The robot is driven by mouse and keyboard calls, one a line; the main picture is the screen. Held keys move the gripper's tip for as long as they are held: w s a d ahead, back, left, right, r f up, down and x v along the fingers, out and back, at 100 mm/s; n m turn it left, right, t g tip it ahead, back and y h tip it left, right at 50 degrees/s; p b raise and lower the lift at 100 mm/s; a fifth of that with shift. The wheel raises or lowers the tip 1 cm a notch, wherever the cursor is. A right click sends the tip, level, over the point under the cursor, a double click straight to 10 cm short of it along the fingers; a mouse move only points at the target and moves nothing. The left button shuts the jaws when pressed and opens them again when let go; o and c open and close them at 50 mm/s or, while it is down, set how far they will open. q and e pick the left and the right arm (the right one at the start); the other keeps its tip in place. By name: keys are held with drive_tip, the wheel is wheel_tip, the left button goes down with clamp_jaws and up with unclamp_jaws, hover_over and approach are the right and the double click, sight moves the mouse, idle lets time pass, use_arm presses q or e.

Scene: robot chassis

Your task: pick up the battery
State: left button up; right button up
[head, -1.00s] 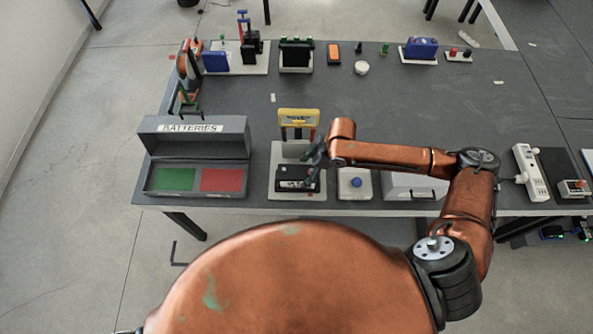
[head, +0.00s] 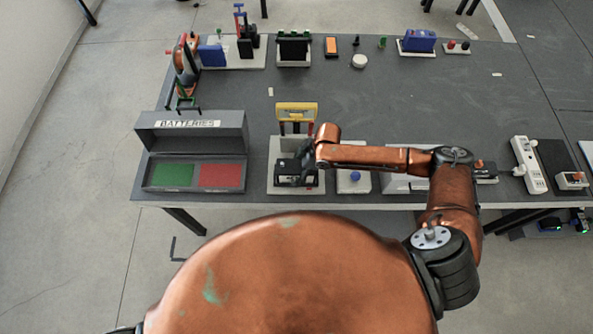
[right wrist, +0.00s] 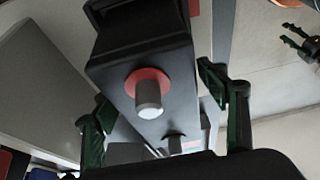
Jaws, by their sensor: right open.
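The battery (head: 287,174) is a dark box on a light base plate (head: 275,190) at the table's front edge, below a yellow-topped device (head: 296,112). In the right wrist view the battery (right wrist: 140,55) is close, with a red-ringed grey terminal post (right wrist: 148,92) and a second post further along. My right gripper (head: 304,163) is over the battery's right part. In the right wrist view its fingers (right wrist: 158,100) are apart, one on each side of the battery, with no clear grip on it. My left gripper is not in the head view.
An open grey box labelled BATTERIES (head: 195,142) stands left, with green (head: 172,175) and red (head: 220,176) pads. A plate with a blue button (head: 355,177) is just right of the battery's plate. Several devices line the back; the table's middle is clear.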

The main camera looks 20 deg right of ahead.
clamp_jaws()
idle(0.7)
drive_tip(key=shift+w+a+r, duration=0.15)
drive_tip(key=shift+r, duration=0.1)
